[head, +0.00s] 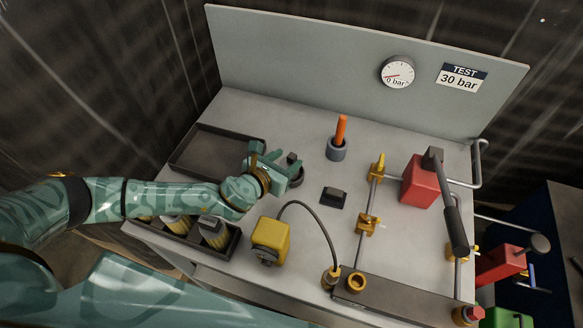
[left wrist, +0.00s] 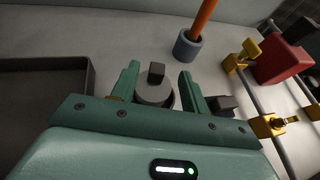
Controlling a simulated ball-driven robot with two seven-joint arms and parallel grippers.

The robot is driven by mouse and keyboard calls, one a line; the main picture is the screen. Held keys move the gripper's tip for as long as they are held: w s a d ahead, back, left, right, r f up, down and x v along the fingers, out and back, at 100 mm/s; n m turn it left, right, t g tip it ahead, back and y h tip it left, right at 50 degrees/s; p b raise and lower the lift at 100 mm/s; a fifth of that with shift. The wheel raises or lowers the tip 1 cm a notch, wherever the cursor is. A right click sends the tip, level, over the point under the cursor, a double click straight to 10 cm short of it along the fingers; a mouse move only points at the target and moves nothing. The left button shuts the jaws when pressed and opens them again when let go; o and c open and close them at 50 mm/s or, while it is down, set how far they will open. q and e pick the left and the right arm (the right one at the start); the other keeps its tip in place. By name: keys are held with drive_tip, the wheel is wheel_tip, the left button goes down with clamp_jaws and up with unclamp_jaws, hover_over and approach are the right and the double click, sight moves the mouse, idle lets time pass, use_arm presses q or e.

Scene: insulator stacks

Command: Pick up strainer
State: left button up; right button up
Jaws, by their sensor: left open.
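A short grey round piece with a dark square knob, which looks like the strainer (left wrist: 154,92), stands between the two fingers of my left gripper (left wrist: 157,86) in the left wrist view. In the head view its dark knob (head: 292,157) shows just beside the fingers of my left gripper (head: 272,158), which hide part of it. The gripper is open, with a gap on both sides of the piece. I cannot tell its exact height over the bench. My right gripper is not in view.
An empty dark tray (head: 205,146) lies left of the gripper. A grey cup (head: 336,150) holds an orange-handled tool (head: 341,128) behind. A small black block (head: 333,197), yellow box (head: 270,238) and brass-fitted pipes (head: 362,240) with a red block (head: 420,182) stand right and front.

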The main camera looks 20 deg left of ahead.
sight(290, 157)
use_arm(q)
drive_tip(key=x, duration=0.2)
drive_tip(key=b+x, duration=0.1)
drive_tip(key=x, duration=0.1)
drive_tip(key=shift+w+a+f, duration=0.1)
drive_tip(key=shift+f, duration=0.3)
drive_tip(key=shift+w+b, duration=0.25)
drive_tip(key=shift+b, duration=0.05)
clamp_jaws()
